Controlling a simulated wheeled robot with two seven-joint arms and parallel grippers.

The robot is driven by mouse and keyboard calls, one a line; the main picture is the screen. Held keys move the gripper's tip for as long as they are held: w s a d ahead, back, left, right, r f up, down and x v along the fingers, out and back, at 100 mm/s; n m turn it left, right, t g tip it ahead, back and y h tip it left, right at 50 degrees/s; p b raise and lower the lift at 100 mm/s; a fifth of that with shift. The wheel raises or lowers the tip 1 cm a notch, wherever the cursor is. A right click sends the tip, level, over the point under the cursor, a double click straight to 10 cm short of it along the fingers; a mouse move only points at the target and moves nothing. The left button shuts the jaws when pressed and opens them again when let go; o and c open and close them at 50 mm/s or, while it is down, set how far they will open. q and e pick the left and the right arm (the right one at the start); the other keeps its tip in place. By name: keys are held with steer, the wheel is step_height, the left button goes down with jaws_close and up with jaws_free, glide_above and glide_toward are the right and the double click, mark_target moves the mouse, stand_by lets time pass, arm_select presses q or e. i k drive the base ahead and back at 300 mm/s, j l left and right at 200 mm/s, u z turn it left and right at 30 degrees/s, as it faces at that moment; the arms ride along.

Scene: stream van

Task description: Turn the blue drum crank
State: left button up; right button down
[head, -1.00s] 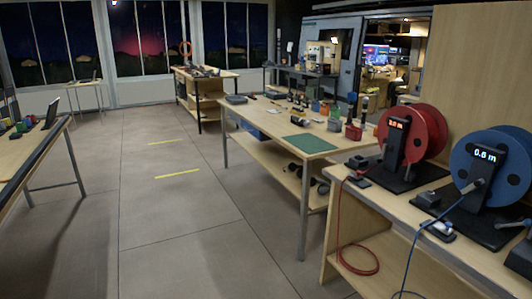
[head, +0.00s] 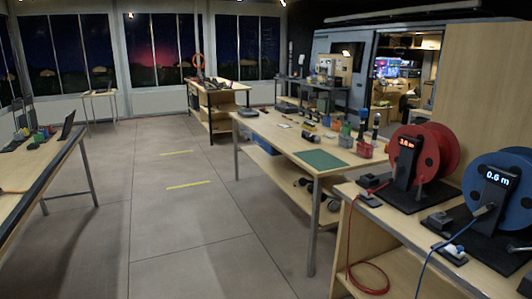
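The blue drum (head: 509,185) stands at the right edge of the head view on a black base on a wooden bench. Its dark upright post carries a display reading 0.6 m. A blue cable (head: 436,247) runs from the drum post down past the bench front. The crank cannot be clearly made out; the right part of the drum's base is cut off by the picture edge. Neither of my grippers is in view.
A red drum (head: 427,155) with a red cable (head: 349,235) stands left of the blue one. A worktable with a green mat (head: 320,160) and several tools is behind. Another table (head: 38,165) stands at the left. The floor (head: 170,215) between them is clear.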

mark_target(487, 208)
steer(key=z, duration=1.35)
